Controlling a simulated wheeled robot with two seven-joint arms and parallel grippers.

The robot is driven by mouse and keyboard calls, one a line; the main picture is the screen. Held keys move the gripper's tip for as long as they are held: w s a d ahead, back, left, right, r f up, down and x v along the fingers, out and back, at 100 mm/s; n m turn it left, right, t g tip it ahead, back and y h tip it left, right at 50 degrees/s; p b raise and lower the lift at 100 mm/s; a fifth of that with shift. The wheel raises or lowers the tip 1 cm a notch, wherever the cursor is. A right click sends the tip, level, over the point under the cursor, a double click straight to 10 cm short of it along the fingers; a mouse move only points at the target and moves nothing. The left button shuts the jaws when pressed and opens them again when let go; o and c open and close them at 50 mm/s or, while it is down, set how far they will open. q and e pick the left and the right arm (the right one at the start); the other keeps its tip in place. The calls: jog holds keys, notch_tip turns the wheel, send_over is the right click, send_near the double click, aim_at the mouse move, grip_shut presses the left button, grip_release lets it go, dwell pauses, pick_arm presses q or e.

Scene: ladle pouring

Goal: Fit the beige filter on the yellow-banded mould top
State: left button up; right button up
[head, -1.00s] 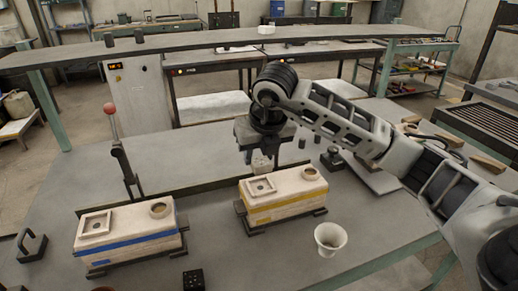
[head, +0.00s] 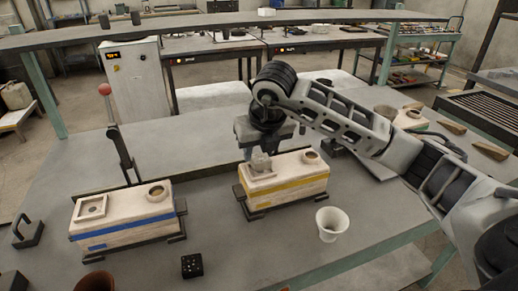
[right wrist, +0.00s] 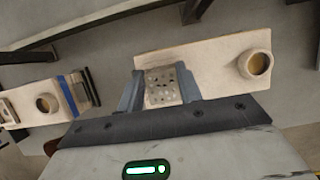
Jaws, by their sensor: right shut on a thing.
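The yellow-banded mould (head: 290,188) stands on the bench at the middle of the head view, with a round cup at its right end and a raised square frame (head: 250,181) at its left end. My right gripper (head: 260,152) points down over that frame, shut on the beige filter (head: 260,164). In the right wrist view the filter (right wrist: 161,86) shows its holes between the two fingers and covers that end of the mould top. I cannot tell whether it touches the frame. My left gripper is not in view.
A blue-banded mould (head: 125,230) with an empty square frame stands to the left. A cream funnel-shaped cup (head: 332,223) stands at the front right. A red-knobbed lever (head: 118,135) rises behind the blue-banded mould. A small black block (head: 192,265) lies at the front.

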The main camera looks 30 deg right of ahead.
dwell(0.6)
jog(key=shift+w+f+b, duration=0.1)
jog(key=shift+f+b, duration=0.35)
jog(key=shift+b, duration=0.1)
jog(key=shift+f+b, duration=0.4)
jog(key=shift+f, duration=0.05)
dwell(0.4)
jog(key=o, duration=1)
jog(key=shift+o, duration=0.2)
jog(key=shift+f, duration=0.1)
